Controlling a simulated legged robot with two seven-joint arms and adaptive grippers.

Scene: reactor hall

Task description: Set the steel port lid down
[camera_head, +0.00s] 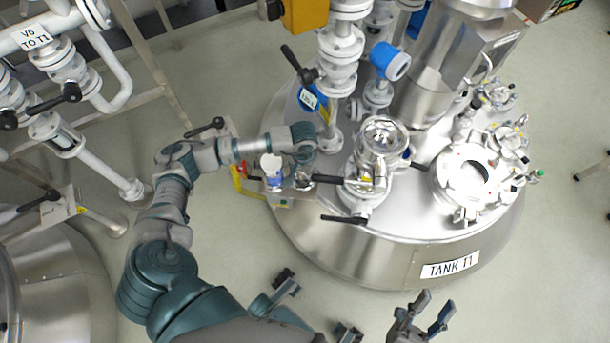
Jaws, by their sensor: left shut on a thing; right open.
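My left arm comes in from the left and reaches over the near left edge of the tank. Its gripper (304,166) points down at a small steel shelf (283,195) and is shut on the steel port lid (302,181). The lid is mostly hidden under the gripper and is at or just above the shelf; I cannot tell whether they touch. On the right of the tank top, a round port (473,173) shows a dark opening. My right gripper (430,309) is open and empty at the bottom edge, apart from the tank.
A white and blue container (271,170) stands on the shelf, left of the lid. A steel and glass fitting (381,140) and black valve handles (345,218) stand close to the right. White pipes (330,60) rise behind.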

